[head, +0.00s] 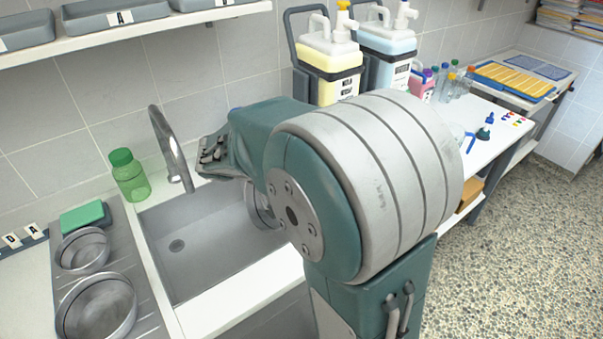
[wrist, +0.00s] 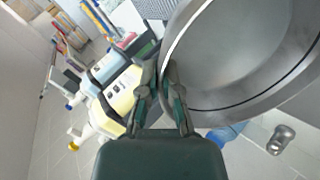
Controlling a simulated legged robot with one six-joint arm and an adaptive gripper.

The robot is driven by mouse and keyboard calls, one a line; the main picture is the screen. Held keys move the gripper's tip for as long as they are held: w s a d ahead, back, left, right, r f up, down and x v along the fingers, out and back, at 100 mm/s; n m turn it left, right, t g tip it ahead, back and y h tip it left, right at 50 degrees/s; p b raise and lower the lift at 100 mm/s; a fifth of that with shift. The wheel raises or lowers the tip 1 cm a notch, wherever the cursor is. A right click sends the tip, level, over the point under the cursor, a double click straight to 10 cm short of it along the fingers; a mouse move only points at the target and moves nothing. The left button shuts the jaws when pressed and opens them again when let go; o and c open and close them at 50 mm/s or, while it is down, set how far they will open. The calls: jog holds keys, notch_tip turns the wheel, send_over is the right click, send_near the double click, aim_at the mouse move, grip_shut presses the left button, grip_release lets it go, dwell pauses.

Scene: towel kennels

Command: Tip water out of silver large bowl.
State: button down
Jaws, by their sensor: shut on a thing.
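My gripper (wrist: 163,85) is shut on the rim of a large silver bowl (wrist: 235,60) in the wrist view. The bowl's inside faces the wrist camera and shows bare grey metal; I cannot make out water in it. In the head view a small part of the bowl (head: 259,207) shows beside my arm, tilted over the right part of the sink (head: 200,245). My arm hides the rest of it. The fingertips are not clear in the head view.
Two silver bowls, a smaller (head: 83,250) and a larger (head: 97,307), stand on the draining board at left. A tap (head: 172,150) rises behind the sink. A green bottle (head: 129,175) stands beside it. Yellow (head: 330,65) and blue (head: 385,50) canisters stand behind my arm.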

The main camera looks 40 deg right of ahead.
jog(key=a+r+h, duration=0.2)
jog(key=a+h, duration=0.4)
jog(key=a, duration=0.3)
jog(key=shift+r+h, duration=0.3)
jog(key=shift+h, duration=0.1)
jog(key=shift+s+a, duration=0.1)
dwell(1.4)
